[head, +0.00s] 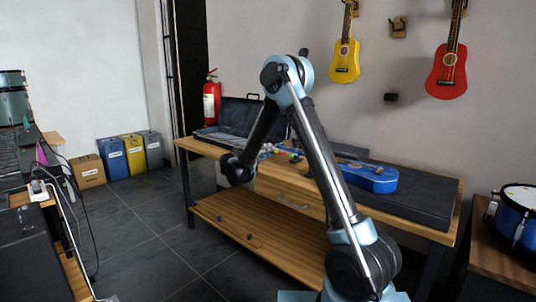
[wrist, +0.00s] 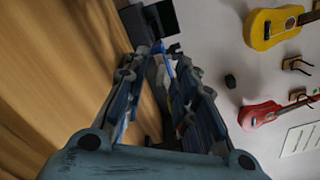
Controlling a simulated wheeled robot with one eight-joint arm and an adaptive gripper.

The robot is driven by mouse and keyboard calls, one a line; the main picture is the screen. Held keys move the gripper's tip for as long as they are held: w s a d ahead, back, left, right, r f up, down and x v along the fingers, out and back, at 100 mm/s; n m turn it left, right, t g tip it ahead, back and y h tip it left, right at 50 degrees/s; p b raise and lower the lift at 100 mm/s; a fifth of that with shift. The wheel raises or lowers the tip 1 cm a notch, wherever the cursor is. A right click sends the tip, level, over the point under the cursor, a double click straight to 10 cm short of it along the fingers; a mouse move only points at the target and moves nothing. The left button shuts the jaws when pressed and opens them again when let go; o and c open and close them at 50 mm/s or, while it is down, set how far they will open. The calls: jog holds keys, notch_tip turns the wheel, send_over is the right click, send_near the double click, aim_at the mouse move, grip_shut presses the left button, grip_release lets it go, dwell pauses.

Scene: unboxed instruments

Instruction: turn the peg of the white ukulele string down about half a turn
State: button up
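A blue ukulele (head: 370,178) lies on a dark mat on the wooden bench, its body to the right. Its neck runs left behind my arm, towards my gripper (head: 266,152). In the wrist view my gripper (wrist: 158,62) is open, its two fingers apart. A small blue part (wrist: 157,47) shows beyond and between the fingertips; I cannot tell whether it belongs to the ukulele. No contact can be made out. The white string and its peg are too small or hidden to tell apart.
An open dark case (head: 235,125) stands at the bench's left end. The dark mat (head: 425,205) has free room around the ukulele's body. A yellow ukulele (head: 345,62) and a red ukulele (head: 446,75) hang on the wall. A blue drum (head: 516,215) stands at right.

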jog(key=shift+w, duration=0.1)
grip_shut()
jog(key=shift+d, duration=0.15)
